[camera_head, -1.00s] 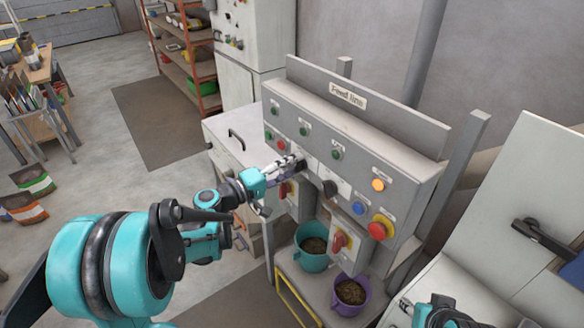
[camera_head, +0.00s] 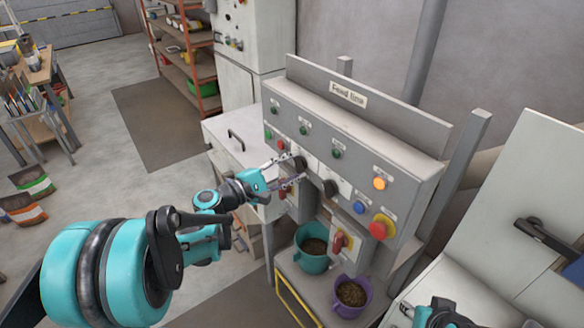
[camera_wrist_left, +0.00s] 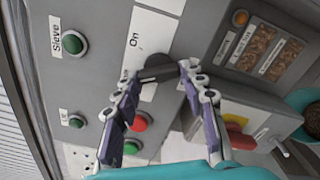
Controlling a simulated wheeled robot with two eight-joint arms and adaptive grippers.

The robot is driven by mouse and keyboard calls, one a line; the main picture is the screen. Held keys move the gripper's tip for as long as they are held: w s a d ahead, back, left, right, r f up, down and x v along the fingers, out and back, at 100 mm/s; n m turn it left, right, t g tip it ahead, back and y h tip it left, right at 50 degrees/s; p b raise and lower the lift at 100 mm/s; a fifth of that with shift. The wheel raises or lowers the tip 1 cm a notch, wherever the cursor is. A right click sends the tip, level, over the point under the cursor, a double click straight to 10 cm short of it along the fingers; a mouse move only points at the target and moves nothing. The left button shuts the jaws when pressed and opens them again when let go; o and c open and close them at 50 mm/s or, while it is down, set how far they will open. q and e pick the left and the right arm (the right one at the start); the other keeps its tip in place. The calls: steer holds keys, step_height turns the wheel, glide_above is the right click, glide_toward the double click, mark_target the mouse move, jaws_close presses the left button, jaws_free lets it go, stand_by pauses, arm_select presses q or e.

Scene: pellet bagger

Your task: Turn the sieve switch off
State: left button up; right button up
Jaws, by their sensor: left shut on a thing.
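The sieve switch is a black rotary knob (camera_head: 300,163) on the grey feed line panel (camera_head: 420,190). In the left wrist view the knob (camera_wrist_left: 158,68) lies across a white plate (camera_wrist_left: 145,35) marked "On". A green lamp (camera_wrist_left: 73,43) labelled "Sieve" is near it. My left gripper (camera_head: 295,168) reaches the panel from the left. In the left wrist view its fingertips (camera_wrist_left: 158,76) are on either side of the knob, shut on it.
A second black knob (camera_head: 330,188) is close on the right. A red emergency button (camera_head: 382,227), a blue button (camera_head: 359,207) and a red isolator handle (camera_head: 340,240) project nearby. A teal bucket (camera_head: 312,262) and a purple bucket (camera_head: 352,292) stand below.

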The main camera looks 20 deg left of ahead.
stand_by(0.5)
arm_select(q)
steer(key=o, duration=1.2)
steer(key=shift+c, duration=0.2)
steer(key=v, duration=1.2)
